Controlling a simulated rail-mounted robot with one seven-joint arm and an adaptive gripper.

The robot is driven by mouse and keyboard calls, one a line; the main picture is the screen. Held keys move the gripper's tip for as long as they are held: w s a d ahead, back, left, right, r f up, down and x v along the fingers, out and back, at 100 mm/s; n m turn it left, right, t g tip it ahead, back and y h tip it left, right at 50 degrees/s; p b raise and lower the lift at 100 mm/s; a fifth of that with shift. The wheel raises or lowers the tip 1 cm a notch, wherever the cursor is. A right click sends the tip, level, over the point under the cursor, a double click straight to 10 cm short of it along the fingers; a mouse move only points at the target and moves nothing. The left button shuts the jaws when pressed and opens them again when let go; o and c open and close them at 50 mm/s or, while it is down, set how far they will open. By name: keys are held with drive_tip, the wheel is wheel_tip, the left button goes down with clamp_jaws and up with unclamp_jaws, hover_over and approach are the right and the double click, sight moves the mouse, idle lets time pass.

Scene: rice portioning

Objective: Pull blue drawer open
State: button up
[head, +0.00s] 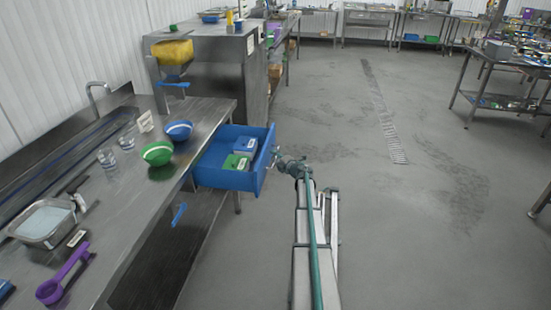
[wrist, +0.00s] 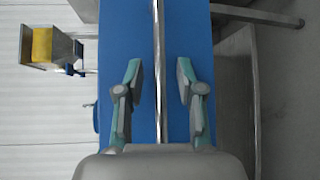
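The blue drawer (head: 215,179) is pulled out from under the steel counter in the head view. Its blue front (wrist: 125,35) fills the middle of the wrist view, with a thin metal bar handle (wrist: 158,30) running along it. My gripper (wrist: 158,78) is open, with one finger on each side of the handle and a gap between each finger and the bar. In the head view my gripper (head: 276,154) is at the outer face of the drawer. The handle is hard to make out there.
A green box (head: 235,163) and a blue box (head: 246,144) lie in the drawer. On the counter (head: 140,195) stand a green bowl (head: 157,153), a blue bowl (head: 179,130), clear glasses, a metal tray (head: 44,224) and a purple scoop (head: 62,277).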

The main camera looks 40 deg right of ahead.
drive_tip(key=s+a+r, duration=0.1)
drive_tip(key=s, duration=1.1)
drive_tip(key=shift+r, duration=0.35)
drive_tip(key=shift+w, duration=0.1)
